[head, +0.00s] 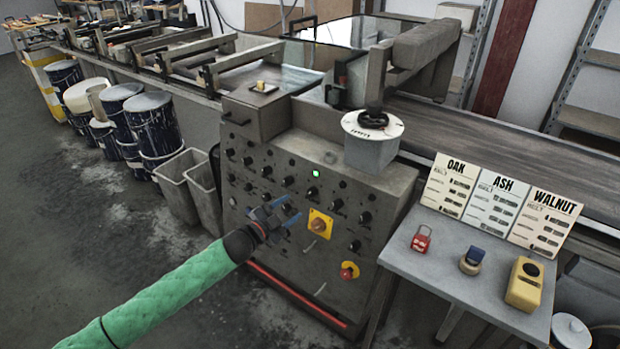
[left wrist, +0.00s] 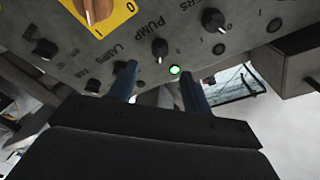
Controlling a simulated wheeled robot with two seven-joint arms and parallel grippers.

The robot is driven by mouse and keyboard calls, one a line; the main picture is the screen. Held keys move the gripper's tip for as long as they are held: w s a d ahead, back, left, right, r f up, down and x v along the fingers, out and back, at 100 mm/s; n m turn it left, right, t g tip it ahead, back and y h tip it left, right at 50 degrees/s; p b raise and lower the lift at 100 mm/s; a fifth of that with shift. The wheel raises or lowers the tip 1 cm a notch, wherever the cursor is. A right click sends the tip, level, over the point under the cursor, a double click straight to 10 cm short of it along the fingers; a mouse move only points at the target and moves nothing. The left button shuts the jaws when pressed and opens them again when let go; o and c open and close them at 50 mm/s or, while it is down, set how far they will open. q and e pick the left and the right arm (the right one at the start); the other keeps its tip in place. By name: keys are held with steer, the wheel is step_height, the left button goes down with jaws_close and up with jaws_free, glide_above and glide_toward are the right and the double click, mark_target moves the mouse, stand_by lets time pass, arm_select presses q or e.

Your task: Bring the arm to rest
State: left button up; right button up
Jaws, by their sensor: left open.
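My left gripper (head: 284,211) is open and empty in front of the grey control panel (head: 262,190), left of the yellow switch plate (head: 320,223). Its arm, in a green sleeve, reaches in from the lower left. In the left wrist view the two blue fingers (left wrist: 160,88) stand apart with nothing between them, and the panel with its black knobs fills the upper part. A lit green lamp (left wrist: 175,70) shows beyond the fingertips, close to the PUMP knob (left wrist: 159,48). Whether the fingers touch the panel I cannot tell. My right gripper is in neither view.
A red-and-yellow button (head: 348,271) sits low on the panel. A side table (head: 450,268) at right bears a red padlock (head: 421,239), a yellow device (head: 524,284) and OAK, ASH and WALNUT cards. Grey bins (head: 184,184) stand left of the panel. Open floor lies at lower left.

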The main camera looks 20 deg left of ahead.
arm_select(q)
steer(key=s+a+f+n+g+y, duration=0.35)
steer(key=a+n+y, duration=0.2)
steer(key=y, duration=0.35)
steer(key=s+d+f+n+g+h+p, duration=0.1)
steer(key=s+d, duration=0.5)
steer(key=s, duration=0.7)
steer(key=s+d+f+n+g+h+p, duration=0.1)
steer(key=s+d+f+n+g, duration=0.2)
steer(key=s, duration=1)
steer(key=s+d+f+n+g+h+p, duration=0.1)
steer(key=s+d+f+n+g+p, duration=0.1)
steer(key=s+d+g, duration=0.4)
steer(key=s+d+f, duration=0.1)
steer(key=s+d, duration=0.2)
steer(key=s, duration=0.4)
steer(key=shift+s+d+f, duration=0.15)
steer(key=shift+d+f, duration=0.15)
steer(key=shift+d, duration=0.1)
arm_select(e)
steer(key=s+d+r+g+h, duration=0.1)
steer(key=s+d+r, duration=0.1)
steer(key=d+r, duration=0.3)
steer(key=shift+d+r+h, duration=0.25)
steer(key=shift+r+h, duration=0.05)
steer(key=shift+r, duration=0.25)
arm_select(q)
steer(key=shift+g, duration=0.25)
